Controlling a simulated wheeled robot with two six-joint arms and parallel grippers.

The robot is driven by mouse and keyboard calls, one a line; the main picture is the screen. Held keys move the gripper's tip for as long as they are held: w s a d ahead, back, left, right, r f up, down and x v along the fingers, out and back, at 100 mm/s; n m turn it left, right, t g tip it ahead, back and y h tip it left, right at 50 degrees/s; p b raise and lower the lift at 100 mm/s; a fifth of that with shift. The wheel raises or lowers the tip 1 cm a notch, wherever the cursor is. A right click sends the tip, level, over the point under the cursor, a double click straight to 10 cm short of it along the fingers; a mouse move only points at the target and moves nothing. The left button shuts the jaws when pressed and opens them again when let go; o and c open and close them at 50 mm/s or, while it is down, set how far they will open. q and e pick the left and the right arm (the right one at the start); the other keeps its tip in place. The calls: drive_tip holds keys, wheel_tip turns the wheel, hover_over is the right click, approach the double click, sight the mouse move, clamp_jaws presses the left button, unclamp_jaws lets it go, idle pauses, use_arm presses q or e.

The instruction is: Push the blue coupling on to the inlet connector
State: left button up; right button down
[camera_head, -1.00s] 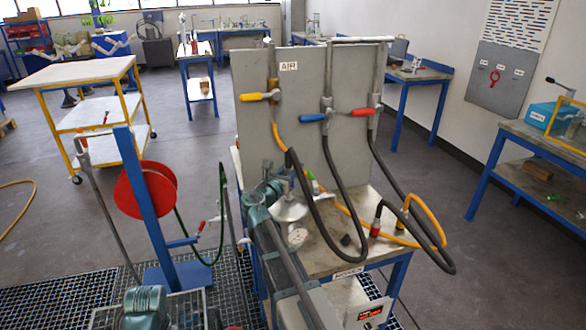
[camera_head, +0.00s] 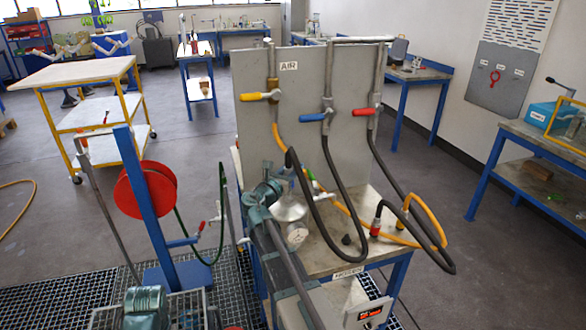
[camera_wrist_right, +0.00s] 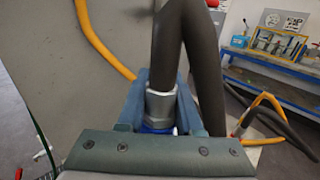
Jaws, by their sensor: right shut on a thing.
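The coupling (camera_wrist_right: 160,104) is a silver fitting with a blue ring at its lower end, on the end of a dark hose (camera_wrist_right: 168,45). In the right wrist view, my right gripper (camera_wrist_right: 161,92) is shut around it, one finger on each side. In the head view my right arm reaches up from the bottom to beside a silver domed vessel (camera_head: 290,211), in front of the grey panel. The coupling's lower end is hidden behind the gripper body in the wrist view. I cannot make out the inlet connector or whether the coupling touches it.
A grey panel (camera_head: 350,90) carries yellow, blue and red valve handles. Dark hoses and a yellow hose (camera_head: 433,222) loop over the bench to its right. A red reel (camera_head: 148,190) on a blue post stands left. A small dark object (camera_head: 346,239) lies on the bench.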

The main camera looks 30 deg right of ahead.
drive_tip(key=shift+f+b, duration=1.8)
drive_tip(key=c, duration=0.5)
unclamp_jaws()
drive_tip(key=v, duration=1.3)
drive_tip(key=shift+s+a, duration=0.25)
drive_tip(key=shift+a, duration=0.05)
